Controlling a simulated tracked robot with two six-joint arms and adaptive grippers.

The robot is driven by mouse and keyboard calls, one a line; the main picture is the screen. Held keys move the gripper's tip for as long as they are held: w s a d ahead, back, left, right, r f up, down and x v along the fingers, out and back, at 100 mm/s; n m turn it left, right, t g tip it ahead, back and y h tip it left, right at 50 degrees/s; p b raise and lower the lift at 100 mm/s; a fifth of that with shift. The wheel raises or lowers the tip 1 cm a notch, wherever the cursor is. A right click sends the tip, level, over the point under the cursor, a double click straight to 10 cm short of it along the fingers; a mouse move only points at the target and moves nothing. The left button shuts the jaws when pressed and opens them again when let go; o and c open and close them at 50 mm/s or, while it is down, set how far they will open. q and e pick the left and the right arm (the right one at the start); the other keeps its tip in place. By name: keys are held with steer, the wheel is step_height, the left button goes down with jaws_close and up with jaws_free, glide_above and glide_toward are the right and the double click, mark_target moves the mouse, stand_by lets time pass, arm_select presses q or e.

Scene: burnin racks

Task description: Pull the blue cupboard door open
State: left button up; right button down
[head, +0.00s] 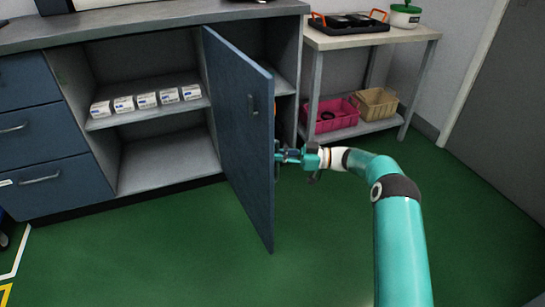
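The blue cupboard door (236,130) stands swung well open, jutting out from the cupboard front toward me. My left gripper is out of view.
Several small white boxes (146,101) sit on the cupboard shelf (140,117). Blue drawers (50,187) are at the left. A side table (425,35) at the right holds a black tray (349,28), with a pink basket (331,123) and a tan basket (375,104) below. The green floor in front is clear.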

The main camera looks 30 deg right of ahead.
steer(key=shift+w+r, duration=0.25)
steer(key=shift+r, duration=0.1)
steer(key=c, duration=1.6)
jaws_free()
steer(key=o, duration=0.4)
steer(key=shift+w+a+f, duration=0.1)
steer(key=shift+f, duration=0.05)
steer(key=shift+s+d+f, duration=0.1)
steer(key=shift+s+d, duration=0.15)
steer(key=v, duration=1.1)
steer(key=shift+s+d, duration=0.25)
